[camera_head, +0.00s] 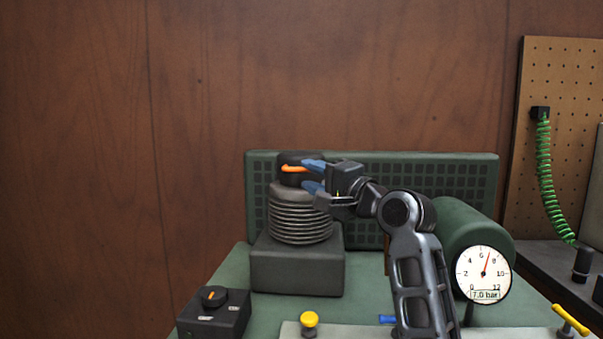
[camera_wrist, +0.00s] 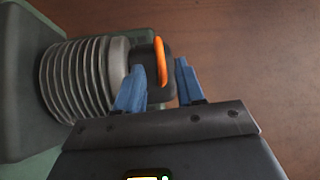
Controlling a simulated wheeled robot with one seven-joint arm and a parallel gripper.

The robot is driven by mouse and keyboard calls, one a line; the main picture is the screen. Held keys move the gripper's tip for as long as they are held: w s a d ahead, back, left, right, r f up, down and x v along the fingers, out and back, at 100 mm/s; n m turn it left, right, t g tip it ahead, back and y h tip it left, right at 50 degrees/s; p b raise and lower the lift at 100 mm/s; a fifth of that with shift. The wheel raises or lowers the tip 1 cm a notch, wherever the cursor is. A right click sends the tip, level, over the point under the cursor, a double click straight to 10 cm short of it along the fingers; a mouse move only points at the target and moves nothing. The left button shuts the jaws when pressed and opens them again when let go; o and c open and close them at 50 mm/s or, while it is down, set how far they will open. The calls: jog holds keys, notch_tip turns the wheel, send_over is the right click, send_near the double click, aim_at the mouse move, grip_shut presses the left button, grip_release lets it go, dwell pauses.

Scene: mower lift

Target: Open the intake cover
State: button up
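The intake cover (camera_head: 290,158) is a dark cap with an orange handle (camera_head: 293,169), on top of a grey ribbed cylinder (camera_head: 300,217). My gripper (camera_head: 313,176) is at the right side of the cap, with its blue fingers pointing left toward it. In the wrist view, the orange handle (camera_wrist: 160,61) shows beside the dark cap (camera_wrist: 150,72), and the fingers of my gripper (camera_wrist: 158,88) are apart, one on each side of the handle's near end. I cannot tell whether either finger touches the handle or cap.
The cylinder stands on a dark grey block (camera_head: 298,268) on a green machine top. A green grille panel (camera_head: 430,175) stands behind. A pressure gauge (camera_head: 483,274), a yellow knob (camera_head: 309,319) and a box with an orange-marked dial (camera_head: 213,312) are in front.

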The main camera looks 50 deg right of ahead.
aim_at(299, 171)
jog(key=shift+w+d+r, duration=0.1)
jog(key=shift+w+r, duration=0.05)
jog(key=shift+w, duration=0.85)
jog(key=shift+w+d+r, duration=0.1)
jog(key=shift+w, duration=0.85)
jog(key=shift+c, duration=0.4)
grip_shut()
